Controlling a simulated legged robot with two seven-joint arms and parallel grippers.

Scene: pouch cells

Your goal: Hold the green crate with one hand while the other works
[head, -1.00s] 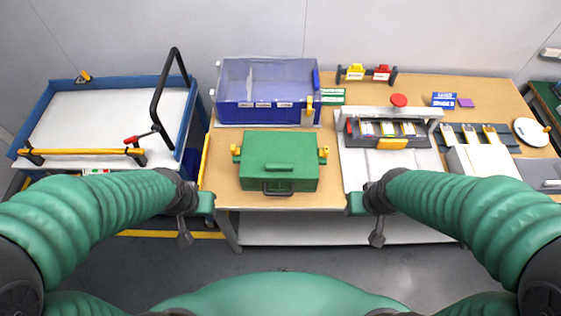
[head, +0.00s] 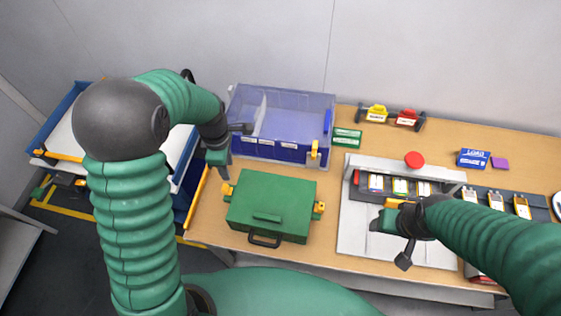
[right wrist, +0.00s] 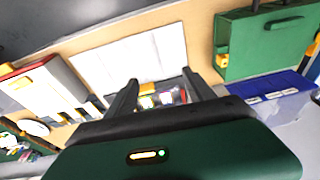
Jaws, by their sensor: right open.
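The green crate (head: 285,192) stands shut on the wooden table, with a dark front handle and a yellow fitting on each side. It also shows at the upper right of the right wrist view (right wrist: 262,47). My right gripper (head: 385,220) is over the white tray of the pouch-cell station (head: 357,235), right of the crate. In the right wrist view its fingers (right wrist: 160,77) are apart with nothing between them.
A blue clear-walled bin (head: 290,148) stands behind the crate. The station has a red knob (head: 414,159) and several cells. A blue-rimmed cart (head: 62,113) is at the left. Bare tabletop lies between the crate and the station.

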